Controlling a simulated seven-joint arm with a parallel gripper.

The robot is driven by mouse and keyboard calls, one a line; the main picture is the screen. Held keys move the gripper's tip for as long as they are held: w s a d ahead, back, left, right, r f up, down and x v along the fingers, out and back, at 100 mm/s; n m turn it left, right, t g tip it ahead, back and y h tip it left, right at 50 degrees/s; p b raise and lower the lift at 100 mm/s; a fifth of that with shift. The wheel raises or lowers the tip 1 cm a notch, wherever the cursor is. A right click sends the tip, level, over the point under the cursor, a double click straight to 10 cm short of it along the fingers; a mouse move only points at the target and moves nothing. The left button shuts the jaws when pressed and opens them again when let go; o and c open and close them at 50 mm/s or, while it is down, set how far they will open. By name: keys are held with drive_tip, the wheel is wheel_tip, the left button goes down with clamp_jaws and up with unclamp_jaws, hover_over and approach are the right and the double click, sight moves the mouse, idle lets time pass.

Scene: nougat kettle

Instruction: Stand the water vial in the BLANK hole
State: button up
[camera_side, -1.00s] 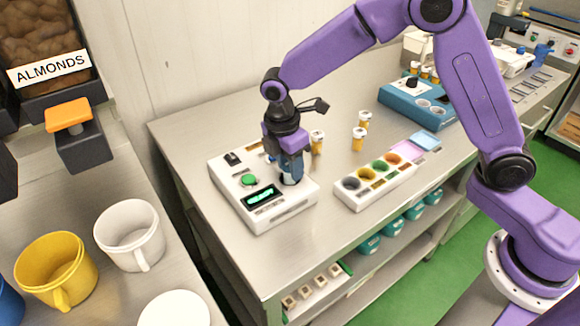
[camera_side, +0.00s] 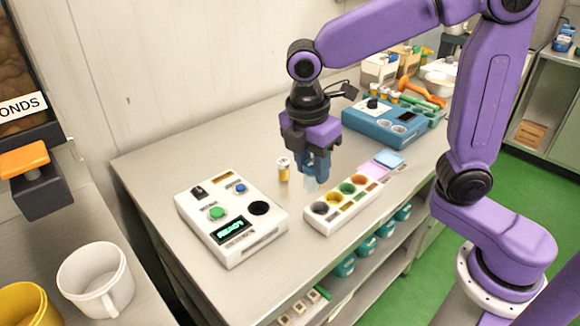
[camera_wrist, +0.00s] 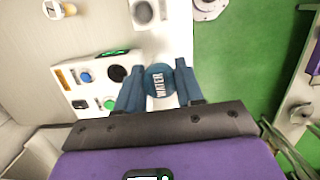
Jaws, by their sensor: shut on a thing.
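My gripper (camera_side: 314,170) is shut on the water vial, whose round blue cap (camera_wrist: 160,80) reads WATER in the wrist view. In the side view the fingers mostly hide the vial. It is held above the bench, between the white meter (camera_side: 230,252) and the white rack (camera_side: 326,228). The meter has a green button, a blue button, a lit display reading READY and an empty dark hole (camera_side: 258,208), also seen in the wrist view (camera_wrist: 117,73). The rack has several wells with differently coloured rims. I cannot read a BLANK label on either.
An amber vial with a white cap (camera_side: 283,170) stands on the bench behind my gripper. A blue instrument (camera_side: 372,128) and more amber vials are farther back. Pink and blue pads (camera_side: 386,160) lie by the rack's far end. The bench left of the meter is clear.

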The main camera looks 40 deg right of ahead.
drive_tip(key=shift+s+d+r, duration=0.25)
drive_tip(key=shift+s+r, duration=0.1)
drive_tip(key=shift+s, duration=0.3)
drive_tip(key=shift+d+f, duration=0.15)
drive_tip(key=shift+d, duration=0.15)
drive_tip(key=shift+w+d+f, duration=0.7)
drive_tip(key=shift+d+f, duration=0.25)
drive_tip(key=shift+f, duration=1.1)
drive_tip(key=shift+w+d+f, duration=0.75)
drive_tip(key=shift+d+f, duration=0.2)
drive_tip(key=shift+f, duration=1.1)
drive_tip(key=shift+w+d+f, duration=0.7)
drive_tip(key=shift+d+f, duration=0.25)
drive_tip(key=shift+f, duration=1.1)
drive_tip(key=shift+f, duration=0.4)
drive_tip(key=o, duration=1.7)
drive_tip(key=shift+c, duration=0.2)
